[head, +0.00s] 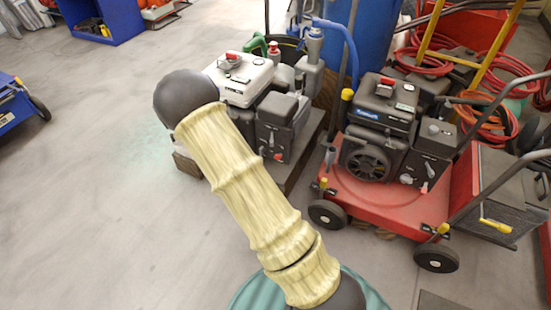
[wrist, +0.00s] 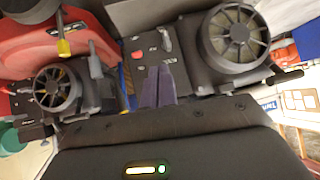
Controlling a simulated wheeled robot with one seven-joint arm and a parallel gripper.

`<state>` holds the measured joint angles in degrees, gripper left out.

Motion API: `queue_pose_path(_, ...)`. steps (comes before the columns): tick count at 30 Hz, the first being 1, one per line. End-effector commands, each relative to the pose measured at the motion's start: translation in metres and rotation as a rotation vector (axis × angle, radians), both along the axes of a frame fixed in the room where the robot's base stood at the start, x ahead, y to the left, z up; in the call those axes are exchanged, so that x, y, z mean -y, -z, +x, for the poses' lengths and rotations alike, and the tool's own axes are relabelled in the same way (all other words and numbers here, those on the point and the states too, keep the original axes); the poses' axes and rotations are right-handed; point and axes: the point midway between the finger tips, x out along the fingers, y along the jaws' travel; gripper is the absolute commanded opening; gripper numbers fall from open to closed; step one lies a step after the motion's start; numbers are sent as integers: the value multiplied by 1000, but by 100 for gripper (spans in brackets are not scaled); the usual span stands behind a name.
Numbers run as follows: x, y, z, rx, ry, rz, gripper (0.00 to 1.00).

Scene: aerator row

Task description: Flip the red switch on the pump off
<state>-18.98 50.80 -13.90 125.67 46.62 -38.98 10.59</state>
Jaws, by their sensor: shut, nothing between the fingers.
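The pump (head: 283,125) is a dark engine unit with a white top, standing on a low pallet left of the red machine. A small red switch (head: 278,156) shows low on its dark front panel. In the wrist view the red switch (wrist: 137,55) is on a dark panel beside a grey lever (wrist: 166,40). My gripper (wrist: 158,72) is shut and empty, its fingertips just below and right of the switch in that picture. I cannot tell whether they touch the panel. In the head view my arm hides the gripper. The switch's position is too small to read.
A red wheeled machine (head: 377,195) with a black engine (head: 385,125) stands close on the right. Coiled red hoses (head: 490,120) lie behind it. A blue drum (head: 365,40) stands behind the pump. The floor at left (head: 80,190) is clear.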

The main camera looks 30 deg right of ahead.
Motion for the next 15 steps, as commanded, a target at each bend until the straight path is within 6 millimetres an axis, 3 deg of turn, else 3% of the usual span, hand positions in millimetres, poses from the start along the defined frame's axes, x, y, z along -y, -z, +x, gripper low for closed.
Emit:
queue_pose_path(1,6,18,2,27,27,-49,0)
queue_pose_path(6,29,47,5,163,113,-238,0)
queue_pose_path(15,45,60,-2,322,165,-453,0)
